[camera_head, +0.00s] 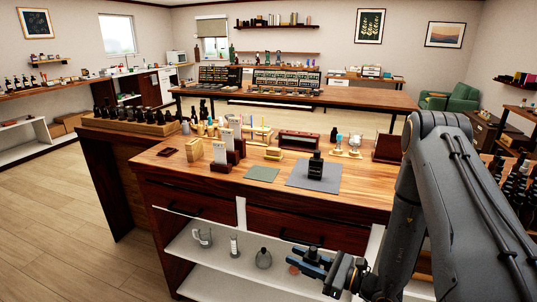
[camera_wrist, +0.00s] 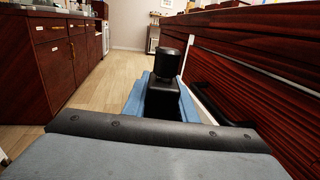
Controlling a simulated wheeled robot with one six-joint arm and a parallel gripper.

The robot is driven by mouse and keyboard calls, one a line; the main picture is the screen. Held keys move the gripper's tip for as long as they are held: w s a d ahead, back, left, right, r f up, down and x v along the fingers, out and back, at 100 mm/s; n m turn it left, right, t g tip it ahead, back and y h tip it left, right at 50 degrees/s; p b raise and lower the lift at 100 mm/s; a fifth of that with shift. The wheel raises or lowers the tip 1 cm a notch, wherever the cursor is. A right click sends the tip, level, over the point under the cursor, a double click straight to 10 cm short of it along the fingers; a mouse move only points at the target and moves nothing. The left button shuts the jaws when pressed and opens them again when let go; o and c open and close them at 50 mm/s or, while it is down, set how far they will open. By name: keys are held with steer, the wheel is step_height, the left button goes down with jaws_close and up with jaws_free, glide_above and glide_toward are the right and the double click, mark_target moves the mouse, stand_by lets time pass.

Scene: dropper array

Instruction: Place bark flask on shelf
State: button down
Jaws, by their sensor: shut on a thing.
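My gripper (camera_head: 312,262), with blue fingers, is shut on a small black flask with a black cap, which I take to be the bark flask (camera_wrist: 165,68). No label on it can be read. In the wrist view the flask stands upright between the blue fingers (camera_wrist: 163,100). In the head view the flask (camera_head: 312,251) is small and dark between the fingers. My gripper is below the countertop level, in front of the white shelf (camera_head: 215,268) under the counter, at its right part. I cannot tell whether the flask touches the shelf.
On the shelf are a glass mug (camera_head: 203,238), a slim bottle (camera_head: 234,245) and a round grey flask (camera_head: 264,258), just left of my gripper. A reddish item (camera_head: 294,269) is partly hidden by it. Above, the wooden counter (camera_head: 215,190) holds another black bottle (camera_head: 315,168) on a grey mat.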

steer(key=w+d+r+m+t+h+p, duration=0.1)
steer(key=w+d+r+m+t+h, duration=0.1)
steer(key=d+m+t+h, duration=0.4)
steer(key=d+r, duration=0.1)
steer(key=d, duration=0.3)
steer(key=shift+w+d+t+h+p, duration=0.2)
steer(key=shift+d+t+h+p, duration=0.1)
steer(key=shift+d+p, duration=0.1)
